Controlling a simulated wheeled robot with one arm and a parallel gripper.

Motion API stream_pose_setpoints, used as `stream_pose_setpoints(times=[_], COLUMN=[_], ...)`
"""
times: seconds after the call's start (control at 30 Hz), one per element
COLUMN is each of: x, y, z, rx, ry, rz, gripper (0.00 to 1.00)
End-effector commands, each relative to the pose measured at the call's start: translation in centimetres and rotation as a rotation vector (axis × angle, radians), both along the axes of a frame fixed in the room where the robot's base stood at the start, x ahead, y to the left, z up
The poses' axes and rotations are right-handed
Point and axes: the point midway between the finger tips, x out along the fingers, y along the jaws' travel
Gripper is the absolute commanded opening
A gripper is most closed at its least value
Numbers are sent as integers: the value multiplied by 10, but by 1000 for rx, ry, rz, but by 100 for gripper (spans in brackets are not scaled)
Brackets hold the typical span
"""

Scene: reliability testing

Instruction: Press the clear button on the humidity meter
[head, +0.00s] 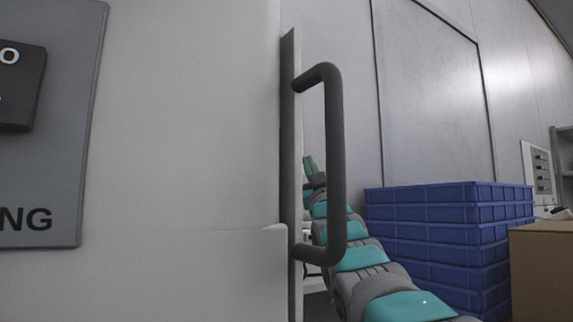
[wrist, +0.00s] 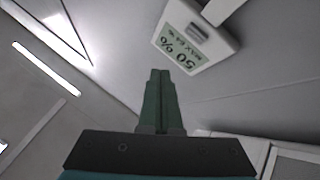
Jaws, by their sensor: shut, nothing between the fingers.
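The humidity meter (wrist: 222,45) is a white box in the upper right of the wrist view. Its greenish display shows 50 % and MAX 64 %, upside down in the picture. A small grey bar-shaped part (wrist: 198,31), perhaps the clear button, sits beside the display. My gripper (wrist: 159,72) is shut and empty, its green fingertips pointing up the picture, below and left of the meter and apart from it. In the head view my gripper (head: 310,163) shows partly behind the dark handle. The meter cannot be made out in the head view.
A dark handle (head: 336,150) on a pale door or panel edge stands in front of my arm in the head view. Stacked blue crates (head: 440,225) and a brown box (head: 542,270) stand to the right. A grey sign panel (head: 62,170) is at the left.

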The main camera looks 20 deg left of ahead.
Motion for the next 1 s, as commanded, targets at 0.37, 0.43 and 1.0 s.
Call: stream_pose_setpoints(times=[0.37,0.43,1.0], x=[32,35,40], y=[36,40,46], z=[0,0,0], rx=[-2,-1,-1], ry=[3,2,1], rz=[0,1,0], gripper=[0,0,0])
